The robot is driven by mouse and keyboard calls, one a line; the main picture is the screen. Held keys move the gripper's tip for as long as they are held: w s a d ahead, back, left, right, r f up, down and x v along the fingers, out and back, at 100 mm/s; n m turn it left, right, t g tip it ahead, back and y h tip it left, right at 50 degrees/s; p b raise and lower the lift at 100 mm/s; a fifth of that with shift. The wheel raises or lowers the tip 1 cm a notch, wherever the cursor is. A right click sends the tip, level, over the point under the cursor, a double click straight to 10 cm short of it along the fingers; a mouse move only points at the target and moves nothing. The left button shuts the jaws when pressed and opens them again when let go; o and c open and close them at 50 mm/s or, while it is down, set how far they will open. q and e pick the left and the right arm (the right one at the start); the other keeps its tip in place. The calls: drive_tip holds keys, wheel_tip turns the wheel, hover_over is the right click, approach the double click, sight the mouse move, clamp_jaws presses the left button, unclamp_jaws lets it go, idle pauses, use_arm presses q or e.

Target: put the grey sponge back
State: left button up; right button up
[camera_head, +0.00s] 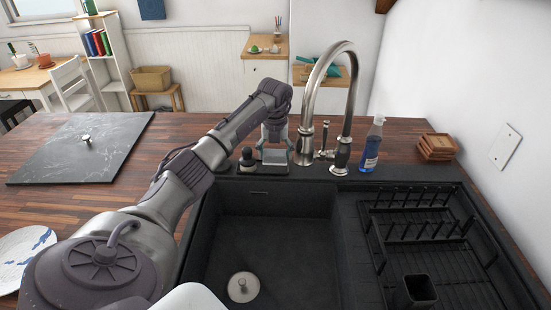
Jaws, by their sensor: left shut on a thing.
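My left gripper (275,148) reaches down behind the sink (265,245), left of the faucet (331,100). It is shut on the grey sponge (275,156), which shows between and just below its fingers. The sponge is at a small grey holder (275,169) on the sink's back ledge; I cannot tell whether it rests inside it or just above. My right gripper is not in view.
A dark round-topped item (247,159) stands close left of the gripper. A blue soap bottle (373,145) and wooden coasters (437,147) stand right of the faucet. A black dish rack (425,235) fills the right side.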

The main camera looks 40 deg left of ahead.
sight(275, 155)
use_arm(q)
wheel_tip(275, 155, down, 2)
drive_tip(key=shift+s+f, duration=0.1)
drive_tip(key=shift+f, duration=0.3)
drive_tip(key=o, duration=0.7)
drive_tip(key=shift+o, duration=0.2)
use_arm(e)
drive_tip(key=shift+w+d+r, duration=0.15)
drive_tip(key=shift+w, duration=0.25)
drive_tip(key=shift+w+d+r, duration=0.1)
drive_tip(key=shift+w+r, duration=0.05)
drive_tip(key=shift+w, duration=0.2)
use_arm(q)
drive_tip(key=shift+r, duration=0.35)
drive_tip(key=r, duration=0.3)
drive_tip(key=r+b, duration=0.1)
drive_tip(key=r, duration=0.3)
drive_tip(key=s+r, duration=0.1)
drive_tip(key=r, duration=0.2)
drive_tip(key=shift+d+r, duration=0.2)
drive_tip(key=shift+d, duration=0.2)
drive_tip(key=shift+r, duration=0.6)
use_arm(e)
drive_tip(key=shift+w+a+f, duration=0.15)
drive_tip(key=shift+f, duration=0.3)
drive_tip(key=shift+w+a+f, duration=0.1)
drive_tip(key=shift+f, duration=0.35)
